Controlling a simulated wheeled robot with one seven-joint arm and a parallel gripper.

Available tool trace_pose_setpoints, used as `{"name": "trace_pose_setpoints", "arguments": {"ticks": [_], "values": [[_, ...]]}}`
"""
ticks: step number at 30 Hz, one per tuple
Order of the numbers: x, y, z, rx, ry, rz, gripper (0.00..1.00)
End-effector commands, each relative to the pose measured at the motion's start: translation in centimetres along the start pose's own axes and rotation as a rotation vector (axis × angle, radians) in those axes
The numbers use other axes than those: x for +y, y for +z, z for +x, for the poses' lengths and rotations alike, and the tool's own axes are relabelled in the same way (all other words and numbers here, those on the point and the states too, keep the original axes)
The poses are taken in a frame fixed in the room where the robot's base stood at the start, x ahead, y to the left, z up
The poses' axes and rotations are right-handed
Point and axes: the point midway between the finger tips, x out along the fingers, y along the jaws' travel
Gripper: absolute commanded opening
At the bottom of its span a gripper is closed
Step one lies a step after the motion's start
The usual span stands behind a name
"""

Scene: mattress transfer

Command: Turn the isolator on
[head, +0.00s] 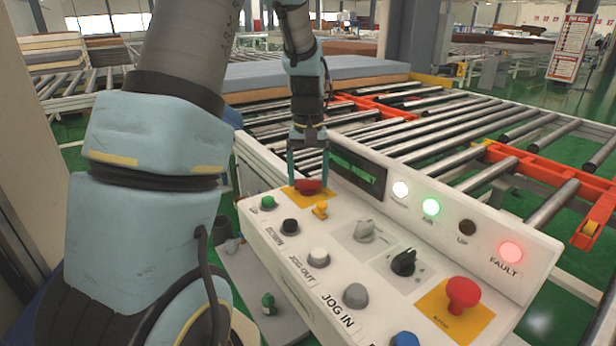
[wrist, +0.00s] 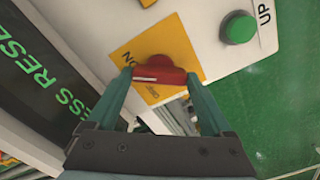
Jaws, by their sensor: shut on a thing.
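The isolator is a red rotary handle (head: 309,187) on a yellow plate at the far left end of the white control panel. In the wrist view the red handle (wrist: 160,71) lies crosswise, with a white mark towards its left end. The letters "ON" show on the yellow plate (wrist: 132,55) close to that end. My gripper (head: 308,172) points down at the handle. Its two teal fingers are shut on the handle's two ends, as the wrist view shows (wrist: 158,82). Part of the yellow plate is hidden behind the handle and fingers.
The control panel (head: 270,235) carries several buttons, selector knobs and a red mushroom button (head: 463,293). The red FAULT lamp (head: 510,253) and the green AIR lamp (head: 431,206) are lit. A raised display (head: 357,174) stands close behind the isolator. A roller conveyor (head: 440,130) lies beyond.

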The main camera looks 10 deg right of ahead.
Motion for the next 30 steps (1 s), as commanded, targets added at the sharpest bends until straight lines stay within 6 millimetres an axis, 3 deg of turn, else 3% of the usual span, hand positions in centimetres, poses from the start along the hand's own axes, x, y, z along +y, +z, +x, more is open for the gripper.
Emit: {"name": "trace_pose_setpoints", "arguments": {"ticks": [10, 27, 28, 30], "values": [[-0.01, -0.04, -0.06, 0.001, 0.000, 0.153, 0.29], [0.00, -0.06, -0.07, 0.002, 0.000, 0.185, 0.29], [0.00, -0.06, -0.07, 0.002, 0.000, 0.185, 0.86], [0.00, -0.05, -0.07, 0.002, 0.000, 0.185, 0.94]]}}
